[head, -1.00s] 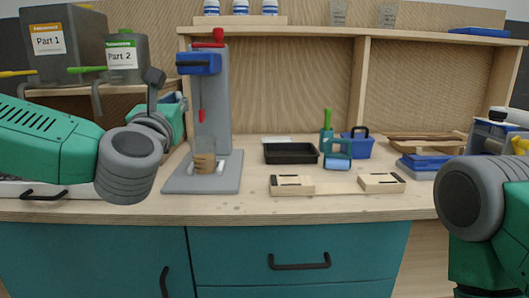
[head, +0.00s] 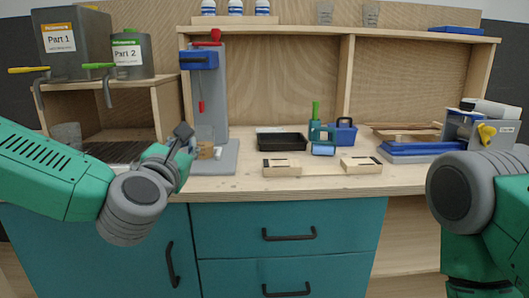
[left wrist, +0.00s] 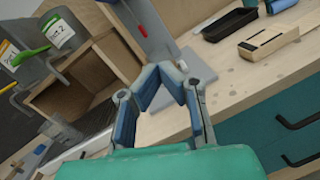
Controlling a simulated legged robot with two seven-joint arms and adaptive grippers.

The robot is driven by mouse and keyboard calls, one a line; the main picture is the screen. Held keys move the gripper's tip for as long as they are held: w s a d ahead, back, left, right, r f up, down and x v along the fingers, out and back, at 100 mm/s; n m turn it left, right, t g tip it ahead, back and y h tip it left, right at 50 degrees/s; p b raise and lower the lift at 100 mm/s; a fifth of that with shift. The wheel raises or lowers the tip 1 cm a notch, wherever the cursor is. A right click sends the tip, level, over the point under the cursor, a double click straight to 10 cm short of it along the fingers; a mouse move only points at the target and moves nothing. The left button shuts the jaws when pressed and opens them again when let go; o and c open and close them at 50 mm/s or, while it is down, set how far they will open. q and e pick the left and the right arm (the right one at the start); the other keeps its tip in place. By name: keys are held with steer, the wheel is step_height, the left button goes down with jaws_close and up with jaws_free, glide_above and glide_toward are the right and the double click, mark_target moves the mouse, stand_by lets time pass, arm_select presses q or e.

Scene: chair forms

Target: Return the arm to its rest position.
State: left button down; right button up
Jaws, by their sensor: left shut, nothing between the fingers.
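My left arm comes in from the left in the head view. Its gripper (head: 183,131) is in front of the left side of the grey press stand, above the worktop. In the left wrist view the two blue-grey fingers (left wrist: 163,72) come together at their tips with nothing between them. My right arm shows only as a green and grey link at the right edge of the head view. The right gripper is not visible.
The grey press (head: 208,95) with a blue block and red knob stands close to my left gripper. Black tray (head: 282,142) and wooden forms (head: 281,168) lie on the worktop (head: 320,185). Part canisters (head: 75,45) stand on a shelf at left. A clamp device (head: 484,130) stands at right.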

arm_select(q)
steer(key=s+d+f+m+g+h, duration=0.15)
steer(key=f+m, duration=0.25)
steer(key=f, duration=0.4)
steer(key=s+d+f+m+g+h, duration=0.1)
steer(key=s+f+m+g, duration=0.25)
steer(key=f, duration=0.45)
steer(key=s+a+f+m+g+p, duration=0.1)
steer(key=s+f+m+g, duration=0.2)
steer(key=s+f+m, duration=0.55)
steer(key=s+a+f+m+g+p, duration=0.1)
steer(key=s+a+f+m+g, duration=0.25)
steer(key=f, duration=0.75)
steer(key=s+a+f+m+g+y, duration=0.1)
steer(key=s+a+f+m+g, duration=0.1)
steer(key=s, duration=0.5)
steer(key=s+a+f+m+g+y, duration=0.1)
steer(key=s+a+f+m, duration=0.3)
steer(key=s, duration=0.4)
steer(key=s+a+f+m+g+y, duration=0.2)
steer(key=s+a+f+m+g, duration=0.1)
steer(key=s+m, duration=0.3)
steer(key=shift+s+a+g+p, duration=0.35)
steer(key=shift+s+a, duration=0.4)
steer(key=shift+a, duration=0.05)
